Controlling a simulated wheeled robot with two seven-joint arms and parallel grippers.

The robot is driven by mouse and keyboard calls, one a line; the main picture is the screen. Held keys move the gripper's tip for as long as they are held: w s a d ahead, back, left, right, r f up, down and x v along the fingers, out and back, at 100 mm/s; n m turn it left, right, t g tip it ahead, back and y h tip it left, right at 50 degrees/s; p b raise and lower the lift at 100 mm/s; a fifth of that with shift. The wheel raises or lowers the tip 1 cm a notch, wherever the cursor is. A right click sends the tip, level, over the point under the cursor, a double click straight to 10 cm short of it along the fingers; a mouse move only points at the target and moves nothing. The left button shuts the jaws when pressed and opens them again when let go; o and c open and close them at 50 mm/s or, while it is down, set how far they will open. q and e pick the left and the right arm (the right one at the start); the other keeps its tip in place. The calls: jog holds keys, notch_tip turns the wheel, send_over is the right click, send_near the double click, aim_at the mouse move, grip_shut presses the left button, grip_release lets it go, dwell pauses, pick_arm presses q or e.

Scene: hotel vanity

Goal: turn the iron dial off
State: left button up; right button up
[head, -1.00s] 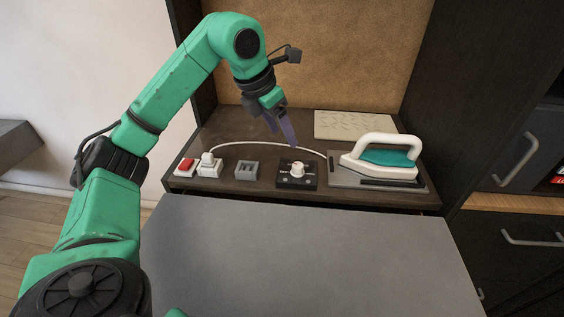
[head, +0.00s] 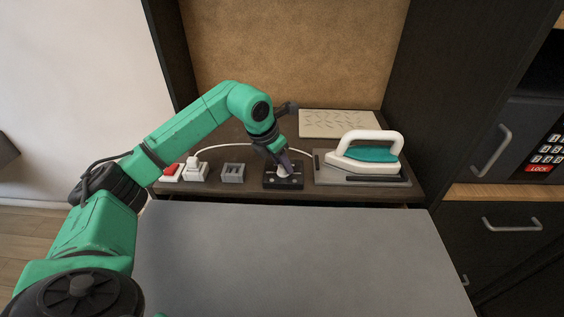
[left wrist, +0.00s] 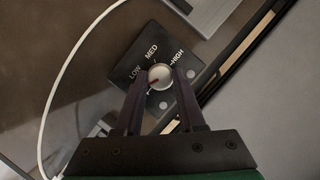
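The iron dial is a round white knob (left wrist: 159,76) with a red mark, on a black dial box (head: 270,183). LOW, MED and HIGH labels show in the left wrist view. The red mark slants toward the lower left, below LOW; the label there is hidden by a finger. My left gripper (head: 284,166) points down at the knob. In the left wrist view its two dark fingers (left wrist: 160,78) stand on either side of the knob, very close to it; I cannot tell whether they press on it. My right gripper is not in view.
The white and teal iron (head: 368,155) rests on a grey plate (head: 322,176) right of the dial. A grey switch block (head: 233,173), a white plug (head: 194,172) and a red switch (head: 172,172) stand to the left. A white cord (head: 228,149) runs behind.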

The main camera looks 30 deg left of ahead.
pick_arm(q)
grip_shut()
jog(key=n+y, duration=0.2)
jog(key=n, duration=0.2)
jog(key=shift+d+n, duration=0.1)
jog(key=shift+n, duration=0.3)
jog(key=o, duration=1)
grip_release()
jog(key=v, duration=1.4)
jog(key=shift+s+r+b, duration=0.2)
jog(key=shift+s+b, duration=0.1)
